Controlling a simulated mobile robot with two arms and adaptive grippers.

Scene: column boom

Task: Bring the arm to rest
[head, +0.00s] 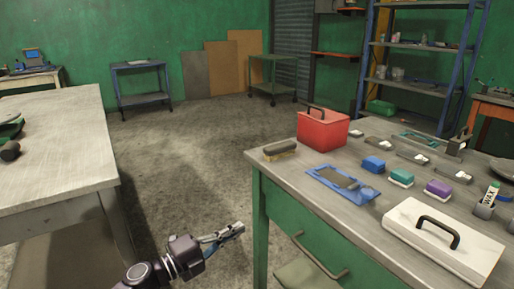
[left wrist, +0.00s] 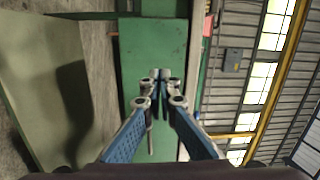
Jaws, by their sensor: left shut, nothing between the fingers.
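My left gripper (head: 238,229) comes in from the bottom of the head view. It is out over the open floor, just left of the green bench (head: 259,215) and apart from it. In the left wrist view the fingers (left wrist: 160,78) meet at their tips, with nothing between them. Behind them in that view is a green surface (left wrist: 155,50). My right gripper shows in neither view.
The bench top carries a red box (head: 322,130), a brush (head: 280,150), a blue tray (head: 345,185), several small coloured blocks and a white lidded case (head: 445,240). A grey-topped table (head: 60,150) stands at left. Concrete floor (head: 190,160) between them is clear.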

